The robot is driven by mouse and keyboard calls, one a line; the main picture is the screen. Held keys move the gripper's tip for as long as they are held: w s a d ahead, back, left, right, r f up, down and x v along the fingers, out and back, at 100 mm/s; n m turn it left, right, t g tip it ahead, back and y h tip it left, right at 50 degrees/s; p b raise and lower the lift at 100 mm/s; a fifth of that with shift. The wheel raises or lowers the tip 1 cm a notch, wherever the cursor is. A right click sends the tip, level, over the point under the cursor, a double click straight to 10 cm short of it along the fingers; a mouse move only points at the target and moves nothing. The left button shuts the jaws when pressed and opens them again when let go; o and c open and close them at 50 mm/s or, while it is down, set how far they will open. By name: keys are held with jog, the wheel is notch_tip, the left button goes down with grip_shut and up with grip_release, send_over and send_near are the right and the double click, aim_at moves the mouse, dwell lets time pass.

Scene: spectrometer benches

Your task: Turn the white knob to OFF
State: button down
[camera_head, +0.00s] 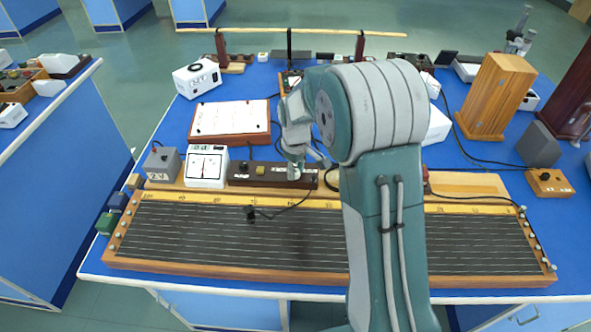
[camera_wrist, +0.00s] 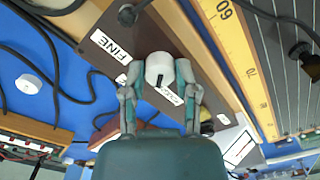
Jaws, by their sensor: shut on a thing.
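The white knob (camera_wrist: 157,65) sits on a dark brown panel (camera_wrist: 95,25), which also shows in the head view (camera_head: 240,181). A dark pointer mark on the knob points toward the bottom of the wrist view. My gripper (camera_wrist: 158,82) has its two fingers on either side of the knob and is shut on it. In the head view my gripper (camera_head: 297,165) is at the right end of the panel. A small white label (camera_wrist: 168,94) beside the knob is partly hidden, and I cannot read it. Another label (camera_wrist: 112,46) reads FINE.
The long wire board (camera_head: 190,230) lies in front. Loose black cables (camera_wrist: 55,70) run close by.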

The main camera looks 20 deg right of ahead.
jog(key=m, duration=0.4)
jog(key=shift+f, duration=0.1)
jog(key=shift+s+a+m, duration=0.1)
jog(key=shift+m, duration=1.7)
jog(key=shift+c, duration=1.9)
grip_release()
notch_tip(320, 180, up, 12)
